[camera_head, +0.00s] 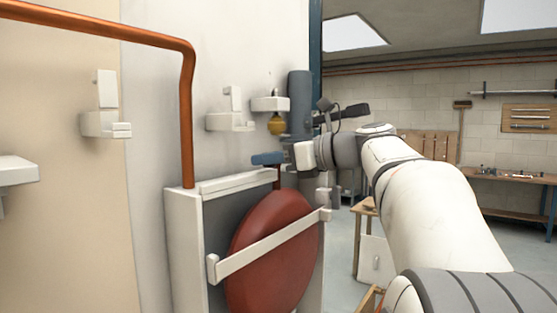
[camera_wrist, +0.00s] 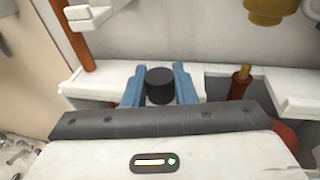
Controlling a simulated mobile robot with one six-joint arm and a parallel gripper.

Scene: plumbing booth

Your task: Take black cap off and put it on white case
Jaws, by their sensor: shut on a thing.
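The black cap (camera_wrist: 160,85) is a short dark cylinder between the two blue fingers of my gripper (camera_wrist: 159,88) in the wrist view. My gripper is shut on it. In the head view my gripper (camera_head: 268,159) is over the top right of the white case (camera_head: 183,240); the cap cannot be made out there. The case's white top ledge also shows behind the cap in the wrist view (camera_wrist: 95,82). I cannot tell whether the cap touches the ledge. A red pipe stub with a brass tip (camera_wrist: 240,83) stands bare to the right of the cap.
A round red tank (camera_head: 270,255) sits in the case behind a slanted white bar (camera_head: 265,245). A copper pipe (camera_head: 186,120) enters the case at its left. White wall brackets (camera_head: 230,120) and a brass-coloured bulb (camera_head: 276,125) are above. Open floor lies to the right.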

